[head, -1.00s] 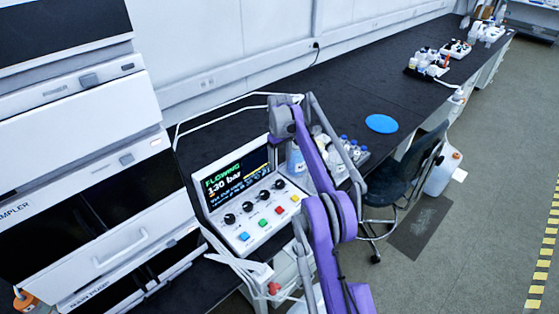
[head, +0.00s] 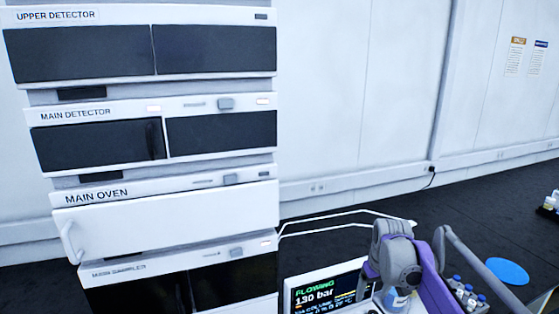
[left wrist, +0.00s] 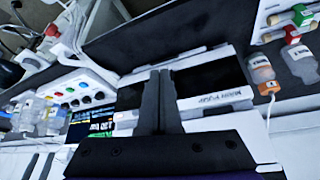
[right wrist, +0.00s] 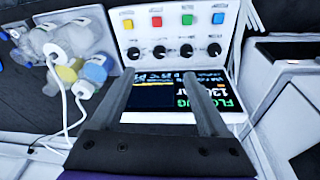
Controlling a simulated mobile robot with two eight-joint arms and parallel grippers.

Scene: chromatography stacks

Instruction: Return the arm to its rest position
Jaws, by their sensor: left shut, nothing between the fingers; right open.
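My right gripper (right wrist: 162,85) is open and empty in the right wrist view. Its fingers point toward a white control box (right wrist: 173,30) with colored buttons, black knobs and a lit screen. In the head view my right arm (head: 405,262), grey and purple, stands just right of the control box screen (head: 325,288); its fingers are not clear there. My left gripper (left wrist: 158,72) is shut and empty in the left wrist view, with its two fingers together. The left arm does not show clearly in the head view.
A tall instrument stack (head: 165,212) fills the left of the head view. Several small bottles (head: 466,294) stand right of my right arm, near a blue disc (head: 508,271) on the black bench. In the left wrist view an orange-capped bottle (left wrist: 262,72) is at right.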

